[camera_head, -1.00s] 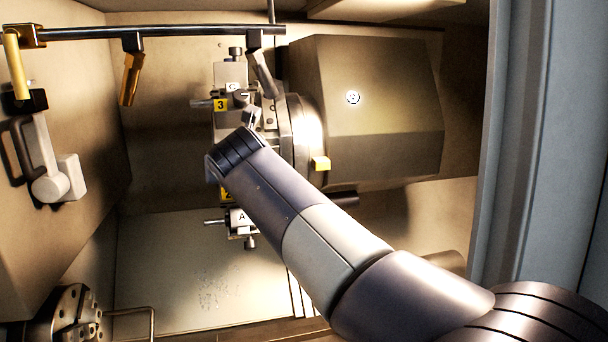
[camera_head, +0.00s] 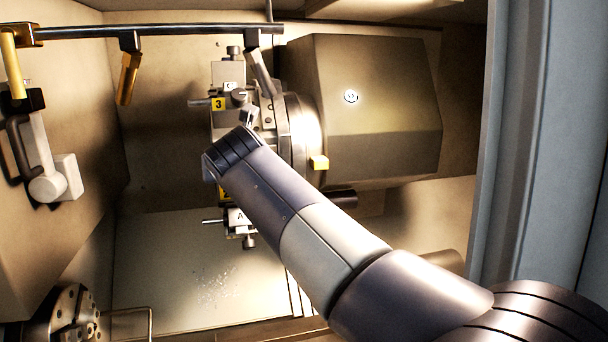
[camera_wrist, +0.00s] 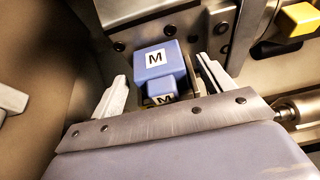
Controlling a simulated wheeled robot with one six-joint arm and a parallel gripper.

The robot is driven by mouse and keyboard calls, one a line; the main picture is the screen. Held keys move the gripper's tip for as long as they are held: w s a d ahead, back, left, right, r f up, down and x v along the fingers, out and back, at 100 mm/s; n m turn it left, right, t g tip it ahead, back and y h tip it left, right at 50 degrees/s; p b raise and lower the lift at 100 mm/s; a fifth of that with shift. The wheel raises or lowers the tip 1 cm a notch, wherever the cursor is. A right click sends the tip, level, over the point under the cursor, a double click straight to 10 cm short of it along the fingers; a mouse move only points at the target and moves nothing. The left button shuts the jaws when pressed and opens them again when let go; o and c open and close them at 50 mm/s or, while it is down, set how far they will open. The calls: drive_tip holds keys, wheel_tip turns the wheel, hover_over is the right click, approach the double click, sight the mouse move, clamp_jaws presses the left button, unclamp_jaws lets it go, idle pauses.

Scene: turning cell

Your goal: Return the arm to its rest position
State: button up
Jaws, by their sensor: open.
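My arm (camera_head: 335,243) reaches from the lower right into the machine in the head view. Its wrist end is in front of the tool turret (camera_head: 298,125), and my gripper is hidden there. In the wrist view my gripper (camera_wrist: 163,72) has its two pale fingers spread wide apart. A blue block marked M (camera_wrist: 160,58) shows between and beyond the fingers, with a smaller blue part also marked M (camera_wrist: 162,89) nearer to me. I cannot tell whether either finger touches it.
Turret stations marked 3 (camera_head: 219,104) and A (camera_head: 238,216) flank my wrist. A dark rail with yellow-orange nozzles (camera_head: 128,78) crosses the upper left. A chuck (camera_head: 72,318) is at the lower left. The grey door edge (camera_head: 520,130) stands at the right. The floor left of my arm looks open.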

drive_tip(key=b+v, duration=0.2)
drive_tip(key=v, duration=0.7)
drive_tip(key=p+x, duration=0.3)
drive_tip(key=x, duration=0.8)
drive_tip(key=shift+w, duration=0.25)
drive_tip(key=r, duration=0.1)
drive_tip(key=s+r+p, duration=0.1)
drive_tip(key=r, duration=0.1)
drive_tip(key=shift+r, duration=0.25)
drive_tip(key=s+d+b, duration=0.3)
drive_tip(key=s, duration=0.7)
drive_tip(key=shift+s+f, duration=0.25)
